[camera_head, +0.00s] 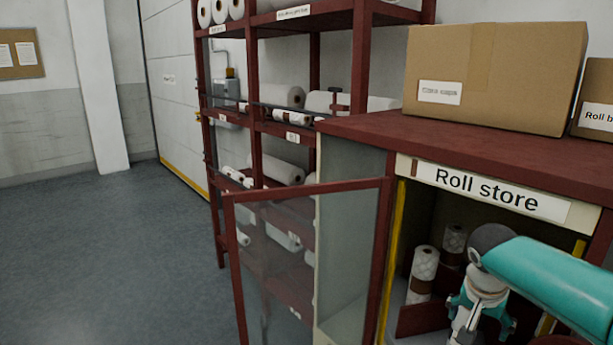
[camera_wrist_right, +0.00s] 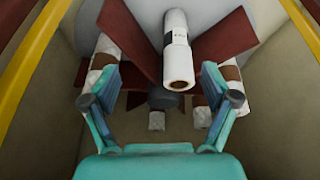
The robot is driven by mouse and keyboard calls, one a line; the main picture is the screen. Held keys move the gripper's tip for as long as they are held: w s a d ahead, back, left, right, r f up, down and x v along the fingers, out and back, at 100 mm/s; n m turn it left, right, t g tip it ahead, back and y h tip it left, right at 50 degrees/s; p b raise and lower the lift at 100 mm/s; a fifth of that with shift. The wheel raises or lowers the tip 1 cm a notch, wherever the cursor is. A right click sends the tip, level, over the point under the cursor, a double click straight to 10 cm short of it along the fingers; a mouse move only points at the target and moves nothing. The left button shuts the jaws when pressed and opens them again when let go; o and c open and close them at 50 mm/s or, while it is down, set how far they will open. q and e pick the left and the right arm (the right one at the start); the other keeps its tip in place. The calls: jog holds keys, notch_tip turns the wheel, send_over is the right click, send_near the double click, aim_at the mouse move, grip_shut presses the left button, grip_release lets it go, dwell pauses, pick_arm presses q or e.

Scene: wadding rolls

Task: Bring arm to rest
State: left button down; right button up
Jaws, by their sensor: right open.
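My right arm reaches into the Roll store cabinet (camera_head: 480,185) at the right of the head view. In the right wrist view my right gripper (camera_wrist_right: 160,95) is open, with its two teal fingers spread apart. A white roll with a brown end (camera_wrist_right: 177,55) lies ahead of the fingers, and I see nothing held between them. Other wrapped rolls stand at the sides, partly behind the fingers. In the head view a patterned roll (camera_head: 423,270) stands inside the cabinet, left of my right gripper (camera_head: 470,335). My left gripper is not in view.
The cabinet's glazed door (camera_head: 232,260) stands open to the left of the opening. Yellow strips (camera_wrist_right: 30,75) edge the opening. Cardboard boxes (camera_head: 495,75) sit on the cabinet top. A red shelf rack (camera_head: 253,100) with rolls stands behind. The floor (camera_head: 110,260) at left is clear.

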jog(key=s+a+f+n+g+y+p, duration=0.1)
jog(key=s+a+f+g+y+p, duration=0.15)
jog(key=s+a+f+p, duration=0.4)
jog(key=s+a+f+n+g+y+p, duration=0.1)
jog(key=s+f+g+p, duration=0.2)
jog(key=f, duration=0.6)
jog(key=s+a+f+n+y+p, duration=0.15)
jog(key=s+a+f, duration=0.25)
jog(key=s+a, duration=0.45)
jog(key=s+a+f+n+y+p, duration=0.1)
jog(key=s+a+f+y+p, duration=0.25)
jog(key=s, duration=0.75)
jog(key=w+f+t+b, duration=0.1)
jog(key=w+f+n+t+h+b, duration=0.1)
jog(key=w+a+f+t+b, duration=0.1)
jog(key=w, duration=0.1)
jog(key=shift+f+n, duration=0.1)
jog(key=shift+n, duration=0.15)
